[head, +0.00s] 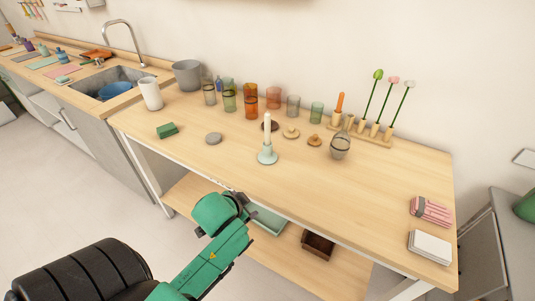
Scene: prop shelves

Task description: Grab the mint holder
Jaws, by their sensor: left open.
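The mint holder (267,157) is a pale mint-green candle holder standing upright near the front edge of the wooden table, left of the table's middle. A cream candle (267,128) stands upright in it. My left gripper (238,197), at the end of a green arm, is in front of the table edge, below and left of the holder in the picture. It is open and apart from the holder; its fingers are small and partly hidden by its own green body. My right gripper is not in view.
Pink cards (431,211) lie far right. The table front between is clear.

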